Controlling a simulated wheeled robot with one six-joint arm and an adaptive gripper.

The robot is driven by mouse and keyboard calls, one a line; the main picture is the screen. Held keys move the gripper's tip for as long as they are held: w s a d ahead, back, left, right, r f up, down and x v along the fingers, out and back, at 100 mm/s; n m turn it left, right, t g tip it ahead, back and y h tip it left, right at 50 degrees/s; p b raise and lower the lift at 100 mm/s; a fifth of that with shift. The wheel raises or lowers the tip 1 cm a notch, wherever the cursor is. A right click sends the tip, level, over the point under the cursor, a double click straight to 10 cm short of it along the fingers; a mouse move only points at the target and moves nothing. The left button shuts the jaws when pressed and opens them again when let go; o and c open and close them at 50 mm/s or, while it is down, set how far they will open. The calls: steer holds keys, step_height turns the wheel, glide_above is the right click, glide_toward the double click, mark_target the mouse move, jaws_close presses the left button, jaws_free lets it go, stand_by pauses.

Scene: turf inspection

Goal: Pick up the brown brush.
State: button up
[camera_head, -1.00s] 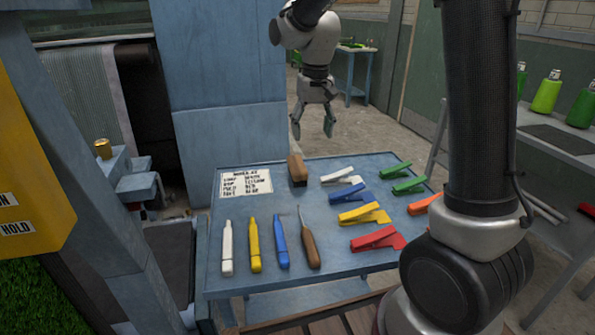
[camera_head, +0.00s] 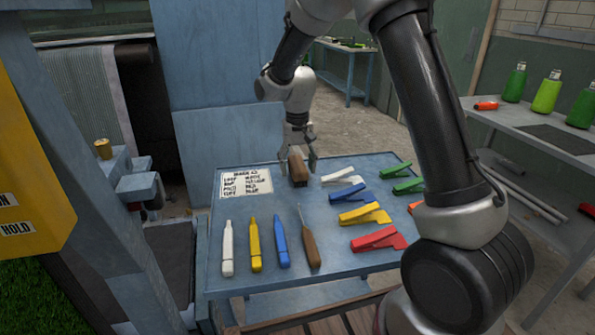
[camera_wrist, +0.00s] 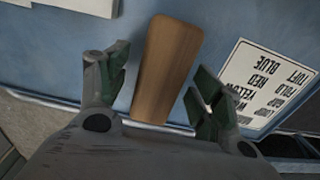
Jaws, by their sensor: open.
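The brown brush (camera_head: 298,169) is a block with a wooden-brown top, near the back edge of the blue table (camera_head: 350,262), to the right of the white label card. My gripper (camera_head: 299,163) is over the back edge of the table at the brush, pointing down. In the wrist view the brush (camera_wrist: 167,68) lies between my two open fingers (camera_wrist: 156,88), with a gap on each side. Its near end reaches toward the palm. The brush's underside is hidden.
The label card (camera_head: 243,181) lies left of the brush. White, blue, yellow, red and green clips (camera_head: 346,195) lie to its right. White, yellow and blue tools (camera_head: 255,245) and a brown-handled tool (camera_head: 311,247) lie in front. A side table (camera_head: 545,145) with bottles stands at right.

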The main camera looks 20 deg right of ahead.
steer(key=c, duration=1)
steer(key=shift+r, duration=0.1)
steer(key=shift+c, duration=0.2)
